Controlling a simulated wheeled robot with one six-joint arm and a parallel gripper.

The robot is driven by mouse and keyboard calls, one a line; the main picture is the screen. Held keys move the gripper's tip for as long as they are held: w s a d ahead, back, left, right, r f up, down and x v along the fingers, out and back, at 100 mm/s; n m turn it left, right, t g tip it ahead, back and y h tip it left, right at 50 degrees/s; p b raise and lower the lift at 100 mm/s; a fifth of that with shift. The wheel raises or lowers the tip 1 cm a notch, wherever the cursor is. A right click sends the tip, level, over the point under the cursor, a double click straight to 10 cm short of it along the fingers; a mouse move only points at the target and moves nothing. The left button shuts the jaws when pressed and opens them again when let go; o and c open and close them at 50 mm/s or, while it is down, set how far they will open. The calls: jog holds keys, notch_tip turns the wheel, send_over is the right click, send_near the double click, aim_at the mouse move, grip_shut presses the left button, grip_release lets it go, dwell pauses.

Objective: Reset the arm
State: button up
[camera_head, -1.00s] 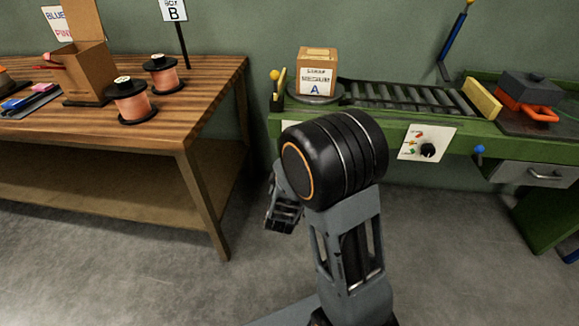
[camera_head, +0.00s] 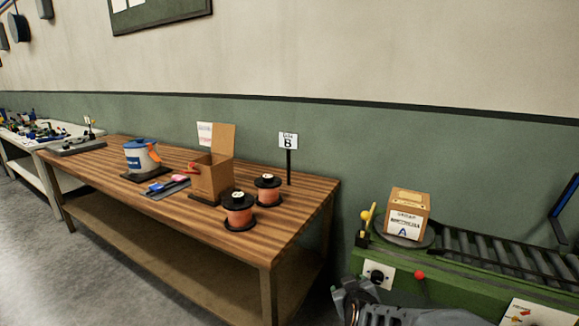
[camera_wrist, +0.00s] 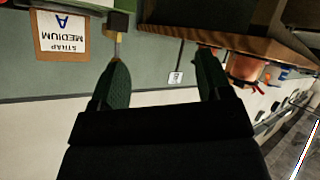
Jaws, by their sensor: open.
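My gripper (camera_wrist: 162,72) is open in the wrist view, its two dark fingers apart with nothing between them. The wrist view is upside down. In the head view only part of my arm shows at the bottom edge, in front of the green conveyor bench (camera_head: 455,278). My gripper's fingertips cannot be made out clearly there. A cardboard box marked A (camera_head: 407,214) stands on a round plate at the left end of the rollers. The same box also shows in the wrist view (camera_wrist: 62,37), at the upper left, apart from my fingers.
A wooden table (camera_head: 120,165) stands left of the bench. It holds two copper spools (camera_head: 239,212), an open cardboard box (camera_head: 211,178), a white and blue bucket (camera_head: 141,157) and a sign marked B (camera_head: 288,141). Grey floor (camera_head: 60,285) is clear at the lower left.

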jog(key=s+r+m+g+p, duration=0.3)
jog(key=s+r+g+p, duration=0.5)
jog(key=s+r, duration=0.8)
jog(key=s+p, duration=0.1)
jog(key=p, duration=0.2)
jog(key=shift+d+r+m+y, duration=0.25)
jog(key=shift+r+m+y, duration=0.05)
jog(key=shift+r+y, duration=0.1)
